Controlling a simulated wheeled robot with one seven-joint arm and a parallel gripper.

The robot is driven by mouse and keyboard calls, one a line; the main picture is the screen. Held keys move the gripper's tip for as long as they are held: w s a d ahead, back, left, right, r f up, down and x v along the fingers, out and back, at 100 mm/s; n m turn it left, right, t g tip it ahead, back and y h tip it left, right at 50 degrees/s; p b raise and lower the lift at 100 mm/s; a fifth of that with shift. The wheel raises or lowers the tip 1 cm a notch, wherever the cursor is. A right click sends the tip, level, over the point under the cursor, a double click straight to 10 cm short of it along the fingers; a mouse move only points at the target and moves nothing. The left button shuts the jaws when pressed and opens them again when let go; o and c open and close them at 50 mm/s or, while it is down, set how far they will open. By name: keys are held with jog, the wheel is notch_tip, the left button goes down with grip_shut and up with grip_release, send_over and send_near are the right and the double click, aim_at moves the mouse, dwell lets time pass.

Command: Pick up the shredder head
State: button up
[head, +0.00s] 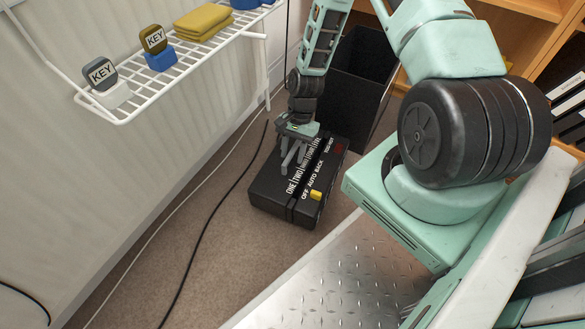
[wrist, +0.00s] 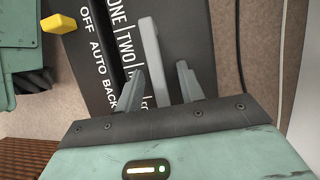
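The shredder head (head: 270,190) is a black box with white lettering and a yellow switch, lying on the carpet. Its lettered top also fills much of the upper wrist view (wrist: 105,50). A grey bar (wrist: 149,45), which looks like its handle, stands between my fingers in the wrist view. My gripper (head: 293,160) is over the top of the head, fingers pointing down. In the wrist view my gripper (wrist: 160,72) is open, with one finger on each side of the bar and gaps showing. Whether a finger touches the bar is unclear.
A black open bin (head: 362,75) stands just behind the head. A white wire shelf (head: 190,70) on the left wall carries two key tags, a yellow cloth and blue items. A black cable (head: 212,222) runs along the carpet to the left. Wooden shelving (head: 540,40) is at right.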

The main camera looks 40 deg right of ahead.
grip_shut()
jog(key=shift+r, duration=0.15)
